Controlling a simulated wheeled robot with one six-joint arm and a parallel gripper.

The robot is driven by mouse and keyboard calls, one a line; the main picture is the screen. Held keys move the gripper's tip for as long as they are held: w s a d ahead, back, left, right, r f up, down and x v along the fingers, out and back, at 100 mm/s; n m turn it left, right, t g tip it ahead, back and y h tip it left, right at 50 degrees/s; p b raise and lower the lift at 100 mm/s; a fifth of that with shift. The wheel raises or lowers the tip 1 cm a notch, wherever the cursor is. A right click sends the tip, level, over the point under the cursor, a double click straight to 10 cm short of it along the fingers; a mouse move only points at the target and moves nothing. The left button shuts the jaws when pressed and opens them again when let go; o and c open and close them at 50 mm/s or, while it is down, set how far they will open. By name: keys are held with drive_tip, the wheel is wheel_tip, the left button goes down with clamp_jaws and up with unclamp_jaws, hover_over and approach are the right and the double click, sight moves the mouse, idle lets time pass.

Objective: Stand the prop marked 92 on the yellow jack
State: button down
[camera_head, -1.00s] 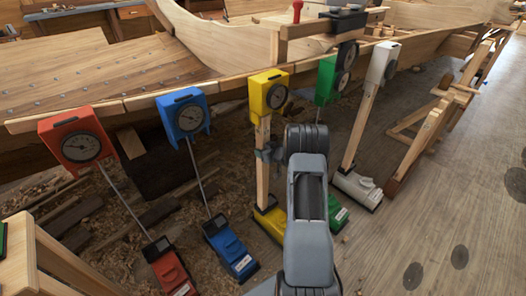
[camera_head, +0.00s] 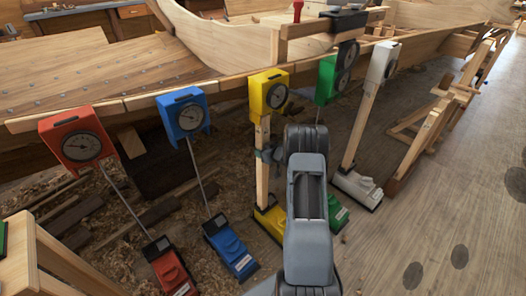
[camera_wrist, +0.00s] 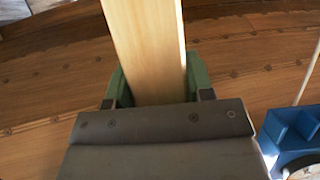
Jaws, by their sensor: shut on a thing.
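A pale wooden prop (camera_head: 262,185) stands upright between the yellow jack's base (camera_head: 270,222) on the ground and the yellow gauge head (camera_head: 268,93) under the hull edge. Its foot looks to be at the base; whether it bears there I cannot tell. My gripper (camera_head: 268,154) is shut on this prop at about mid-height. In the wrist view the prop (camera_wrist: 145,45) runs up between the green finger pads. No number is readable on it. My arm hides part of the yellow base's right side.
Red (camera_head: 170,270), blue (camera_head: 230,248) and white (camera_head: 358,188) jacks stand in the row, with a green one partly behind my arm. A wooden prop (camera_head: 362,125) stands on the white jack. Thin rods rise from red and blue. Wooden trestles (camera_head: 440,120) stand right; floor there is open.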

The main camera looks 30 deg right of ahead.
drive_tip(key=shift+r, duration=0.1)
drive_tip(key=c, duration=0.8)
unclamp_jaws()
drive_tip(key=o, duration=0.4)
drive_tip(key=shift+c, duration=0.2)
drive_tip(key=shift+s, duration=0.1)
drive_tip(key=p+v, duration=0.3)
drive_tip(key=v, duration=1)
drive_tip(key=shift+s+r, duration=0.15)
drive_tip(key=shift+s, duration=0.05)
